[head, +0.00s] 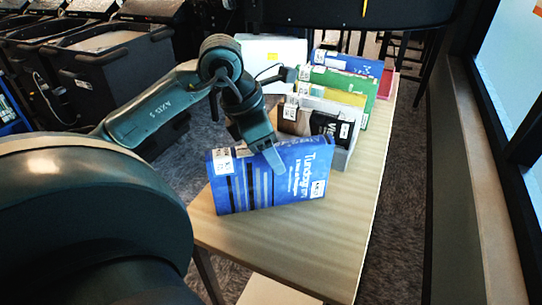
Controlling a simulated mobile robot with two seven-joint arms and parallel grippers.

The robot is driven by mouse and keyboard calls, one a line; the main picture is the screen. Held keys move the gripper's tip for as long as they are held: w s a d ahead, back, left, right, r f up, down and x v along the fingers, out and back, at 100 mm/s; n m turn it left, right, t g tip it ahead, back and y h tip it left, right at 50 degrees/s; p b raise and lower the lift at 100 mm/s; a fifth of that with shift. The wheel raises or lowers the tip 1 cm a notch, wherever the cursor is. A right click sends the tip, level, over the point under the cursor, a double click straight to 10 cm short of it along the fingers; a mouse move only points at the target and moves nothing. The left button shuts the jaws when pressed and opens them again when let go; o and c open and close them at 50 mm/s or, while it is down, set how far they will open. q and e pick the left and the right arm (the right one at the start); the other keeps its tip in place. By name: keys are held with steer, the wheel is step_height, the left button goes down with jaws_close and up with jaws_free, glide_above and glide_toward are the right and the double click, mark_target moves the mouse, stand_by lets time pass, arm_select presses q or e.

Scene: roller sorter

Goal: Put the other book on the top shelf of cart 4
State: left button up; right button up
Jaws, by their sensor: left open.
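A blue book (262,184) with a large white title and white labels stands upright at the near end of a wooden table. My left gripper (264,150) is open and comes down at its top edge from behind. One finger shows in front of the cover near the top; I cannot tell whether it touches. Behind it stand a black and white book (318,124), a green book (342,83) and another blue book (349,64). No cart with a number is readable. My right gripper is not in view.
The wooden table (345,215) is bare along its right side. Dark bins (115,68) stand at the upper left. A white box-like thing (272,52) is at the table's far left. A wall ledge and window run along the right.

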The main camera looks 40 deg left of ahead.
arm_select(q)
steer(key=shift+c, duration=0.3)
jaws_close()
steer(key=shift+r, duration=0.1)
stand_by(1.0)
